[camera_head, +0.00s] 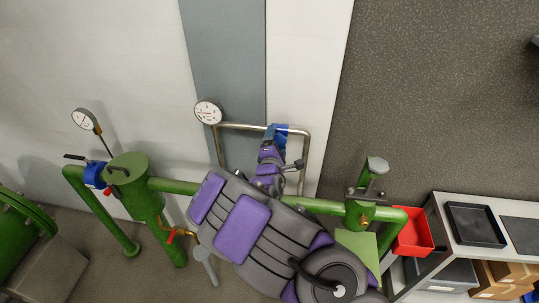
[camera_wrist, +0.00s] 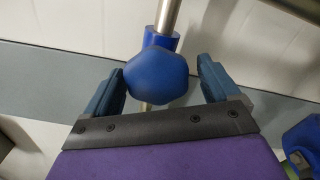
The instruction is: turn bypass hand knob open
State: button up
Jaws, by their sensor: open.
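The bypass hand knob is a blue, rounded faceted knob (camera_wrist: 156,76) in the middle of the wrist view, on a blue valve body (camera_wrist: 161,40) joined to a steel pipe. My gripper (camera_wrist: 158,82) is open, with one blue-grey finger on each side of the knob. In the head view my gripper (camera_head: 276,133) is at the top steel bypass pipe (camera_head: 239,126), and my arm hides most of the knob there.
A pressure gauge (camera_head: 208,112) stands left of the bypass pipe. A green pipe (camera_head: 178,186) runs below, with a green vessel (camera_head: 136,184) at left. A red bin (camera_head: 413,233) and a shelf with a black tray (camera_head: 475,225) stand at right. Another blue part (camera_wrist: 304,137) shows at the wrist view's right.

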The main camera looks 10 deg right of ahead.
jog(key=shift+s, duration=0.35)
jog(key=a+p+v, duration=0.1)
jog(key=p+v, duration=0.9)
jog(key=v, duration=0.6)
jog(key=shift+a, duration=0.2)
jog(key=shift+s, duration=0.15)
